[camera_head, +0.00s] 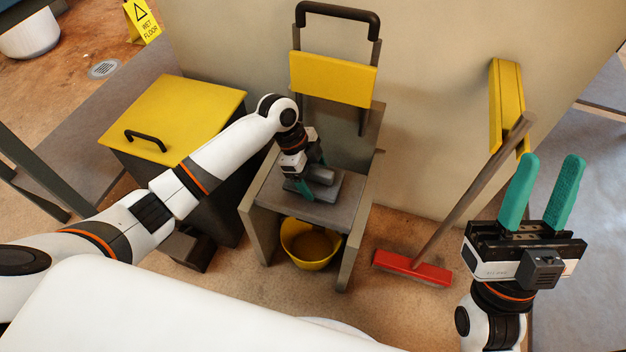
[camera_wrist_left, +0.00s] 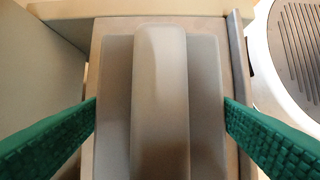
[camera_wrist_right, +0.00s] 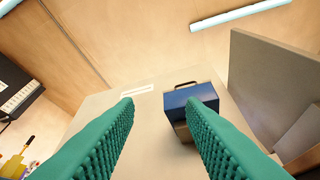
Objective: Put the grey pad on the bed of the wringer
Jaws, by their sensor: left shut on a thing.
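The grey pad (camera_head: 326,187) is a flat plate with a raised ridge, at the bed (camera_head: 329,215) of the wringer, a grey frame with a yellow panel (camera_head: 333,79) and a black top handle. The pad also fills the middle of the left wrist view (camera_wrist_left: 160,100). My left gripper (camera_head: 308,186) points down and is shut on the pad's plate, one green finger at each side. I cannot tell whether the pad rests on the bed or hangs just above it. My right gripper (camera_head: 543,195) is open and empty, far right, pointing up.
A yellow bowl (camera_head: 310,245) stands under the bed. A yellow-lidded bin (camera_head: 178,115) is left of the wringer. A red broom (camera_head: 412,268) leans against the wall at right, near a yellow wall piece (camera_head: 507,100). A wet-floor sign (camera_head: 142,20) stands at the back left.

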